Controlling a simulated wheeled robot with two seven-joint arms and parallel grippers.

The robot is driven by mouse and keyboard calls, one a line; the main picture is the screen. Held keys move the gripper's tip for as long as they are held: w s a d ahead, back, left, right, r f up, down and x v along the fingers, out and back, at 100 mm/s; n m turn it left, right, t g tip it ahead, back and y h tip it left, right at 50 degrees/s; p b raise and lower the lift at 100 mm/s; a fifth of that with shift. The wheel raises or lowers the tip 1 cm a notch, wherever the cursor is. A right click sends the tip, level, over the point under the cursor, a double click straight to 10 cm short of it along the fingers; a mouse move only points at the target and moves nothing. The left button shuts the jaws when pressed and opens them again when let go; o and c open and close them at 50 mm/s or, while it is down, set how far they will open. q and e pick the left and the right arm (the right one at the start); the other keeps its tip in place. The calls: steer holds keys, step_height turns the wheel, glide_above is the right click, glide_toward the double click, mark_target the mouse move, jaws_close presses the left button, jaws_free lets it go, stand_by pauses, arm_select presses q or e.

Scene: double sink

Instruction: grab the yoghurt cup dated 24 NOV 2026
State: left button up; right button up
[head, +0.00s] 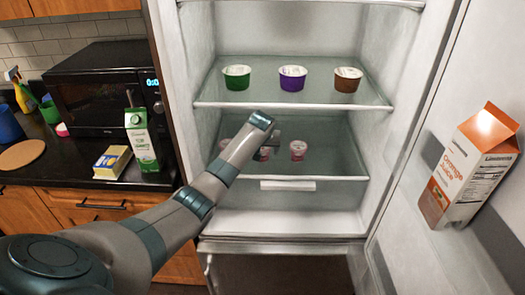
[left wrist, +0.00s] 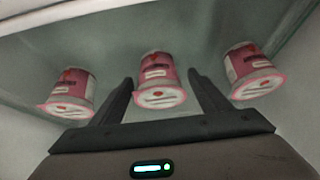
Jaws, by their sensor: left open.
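Three pink yoghurt cups stand in a row on the lower fridge shelf: left (left wrist: 70,93), middle (left wrist: 159,80) and right (left wrist: 250,70) in the left wrist view. In the head view the right one (head: 298,150) shows clearly; the middle one (head: 265,154) and left one (head: 226,144) are partly hidden by my arm. Their white lids carry marks too small to read as dates. My left gripper (left wrist: 162,88) is open, its fingers on either side of the middle cup in the picture, with no visible contact. It is mostly hidden in the head view (head: 275,137). My right gripper is not in view.
Green (head: 236,77), purple (head: 292,78) and brown (head: 347,79) cups stand on the glass shelf (head: 220,103) above my gripper. The open fridge door at right holds an orange juice carton (head: 468,165). A counter with a microwave (head: 105,90) and milk carton (head: 141,140) is at left.

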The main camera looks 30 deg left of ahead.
arm_select(q)
steer(key=shift+w+a+f, duration=0.2)
steer(key=shift+w+f, duration=0.1)
steer(key=shift+f, duration=0.2)
steer(key=c, duration=1.1)
steer(key=shift+c, duration=0.2)
